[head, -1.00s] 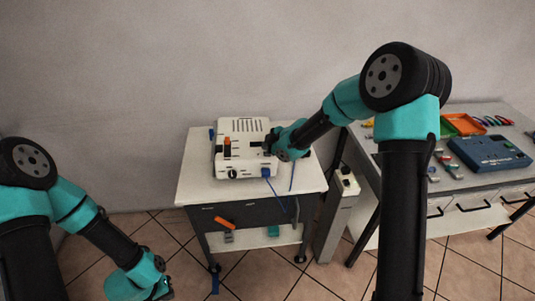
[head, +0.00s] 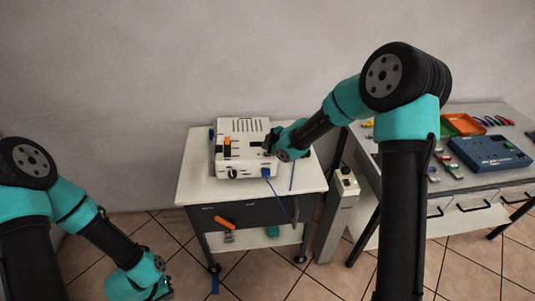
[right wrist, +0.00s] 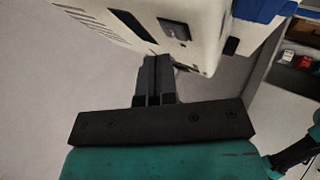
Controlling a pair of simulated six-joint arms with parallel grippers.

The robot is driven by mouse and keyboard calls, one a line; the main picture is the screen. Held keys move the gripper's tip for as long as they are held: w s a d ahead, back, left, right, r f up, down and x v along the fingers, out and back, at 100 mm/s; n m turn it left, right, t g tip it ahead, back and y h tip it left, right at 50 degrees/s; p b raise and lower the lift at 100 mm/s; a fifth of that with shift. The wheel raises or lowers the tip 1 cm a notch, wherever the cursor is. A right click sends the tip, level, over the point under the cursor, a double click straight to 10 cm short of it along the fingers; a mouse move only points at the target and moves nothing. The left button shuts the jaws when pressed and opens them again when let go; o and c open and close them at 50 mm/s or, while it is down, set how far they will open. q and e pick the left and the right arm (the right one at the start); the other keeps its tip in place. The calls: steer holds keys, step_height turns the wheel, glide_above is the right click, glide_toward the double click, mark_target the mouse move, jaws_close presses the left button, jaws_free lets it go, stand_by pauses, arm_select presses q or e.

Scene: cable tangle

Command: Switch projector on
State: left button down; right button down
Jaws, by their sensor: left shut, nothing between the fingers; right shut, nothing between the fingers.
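The white projector (head: 241,133) stands on the white top of a small cart, with vents on top, an orange-and-dark part on its front left and a round dark knob low on its front. A blue cable (head: 268,173) is plugged into its front right. My right gripper (head: 266,146) is at the projector's right part, its tips dark and small here. In the right wrist view its shut, empty fingers (right wrist: 156,75) point at the projector's casing (right wrist: 200,25), close to a dark switch-like part (right wrist: 174,29); contact is unclear. My left gripper (head: 160,292) is low at the left, mostly cut off.
The cart top (head: 197,186) has bare room left of the projector. A grey post (head: 337,215) stands right of the cart. A workbench (head: 470,175) at the right holds a blue device (head: 490,152), an orange tray (head: 463,124) and small tools.

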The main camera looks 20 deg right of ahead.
steer(key=shift+f, duration=0.1)
stand_by(0.6)
steer(key=shift+f, duration=0.3)
steer(key=shift+f, duration=0.4)
stand_by(0.9)
steer(key=shift+r, duration=0.8)
steer(key=shift+r, duration=0.1)
steer(key=shift+d+r, duration=0.2)
steer(key=shift+r, duration=2.2)
steer(key=shift+s+f, duration=0.1)
